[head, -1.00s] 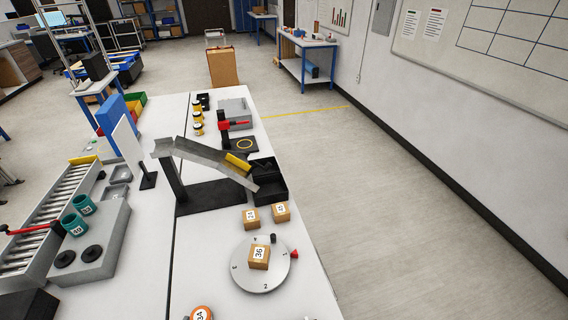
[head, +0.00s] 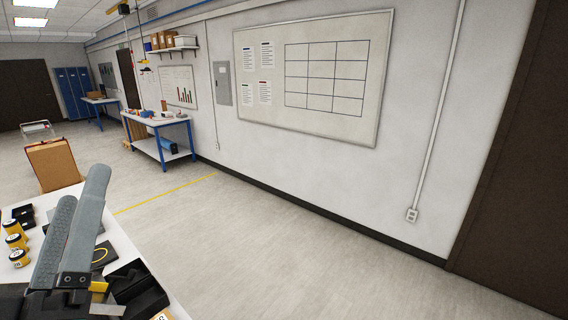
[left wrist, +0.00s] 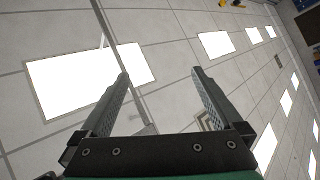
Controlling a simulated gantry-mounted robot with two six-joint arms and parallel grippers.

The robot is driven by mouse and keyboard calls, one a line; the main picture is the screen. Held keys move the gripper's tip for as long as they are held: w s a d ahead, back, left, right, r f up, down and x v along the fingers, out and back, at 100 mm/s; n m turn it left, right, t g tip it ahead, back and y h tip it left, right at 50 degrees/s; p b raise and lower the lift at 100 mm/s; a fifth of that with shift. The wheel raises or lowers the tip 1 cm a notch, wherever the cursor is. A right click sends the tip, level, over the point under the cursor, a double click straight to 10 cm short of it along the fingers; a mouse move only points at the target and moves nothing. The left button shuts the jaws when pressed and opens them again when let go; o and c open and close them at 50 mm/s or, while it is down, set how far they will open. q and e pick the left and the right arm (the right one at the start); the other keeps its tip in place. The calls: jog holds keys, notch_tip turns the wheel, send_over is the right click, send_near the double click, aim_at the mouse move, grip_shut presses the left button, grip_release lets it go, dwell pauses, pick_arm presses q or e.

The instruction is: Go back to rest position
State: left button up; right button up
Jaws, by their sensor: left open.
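My left gripper (head: 84,222) is at the lower left of the head view, its two grey fingers pointing up in front of the white table. In the left wrist view, the left gripper (left wrist: 159,76) has its fingers spread apart with nothing between them. Behind the fingers there is only ceiling with bright light panels (left wrist: 215,44). My right gripper is in neither view.
The white table (head: 122,245) fills the lower left corner. On it are a black bin (head: 140,292), yellow-and-black cylinders (head: 15,241) and part of a yellow piece (head: 98,287). Open floor (head: 270,260) lies to the right, up to the wall.

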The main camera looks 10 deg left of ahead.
pick_arm(q)
jog(key=s+d+r+m+t+h, duration=0.4)
jog(key=s+d+r+m+h, duration=0.15)
jog(key=r+m+h, duration=0.45)
notch_tip(320, 180, up, 17)
jog(key=w+m+p, duration=0.1)
jog(key=m+p, duration=0.1)
jog(key=p, duration=1.8)
notch_tip(320, 180, down, 32)
jog(key=b, duration=3.3)
jog(key=shift+d+f+y, duration=0.25)
jog(key=shift+d+y, duration=0.1)
jog(key=shift+y, duration=0.05)
